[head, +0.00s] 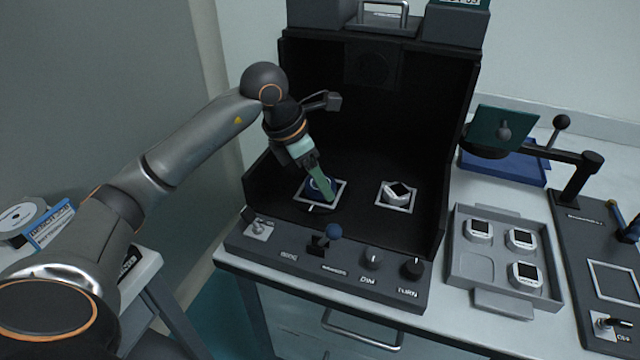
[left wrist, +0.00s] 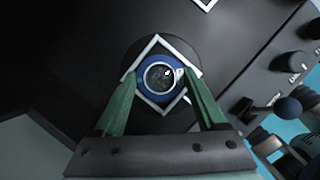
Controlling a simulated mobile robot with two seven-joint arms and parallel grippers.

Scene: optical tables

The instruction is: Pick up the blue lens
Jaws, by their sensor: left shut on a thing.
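The blue lens (left wrist: 159,76) is a round blue ring with dark glass. In the left wrist view it lies between the two green fingers of my left gripper (left wrist: 160,82), over a white square outline (left wrist: 155,42). In the head view the lens (head: 316,184) is partly hidden by the fingers, at the left square inside the black box. My left gripper (head: 324,192) points down there and is shut on the lens. I cannot tell whether the lens is clear of the surface. My right gripper is not in view.
The black box (head: 455,130) has side walls and a front panel with knobs and levers (head: 333,232). A white device (head: 397,191) sits on the right square. A grey tray (head: 476,275) with several white devices and a stand with a dark green plate (head: 508,128) are to the right.

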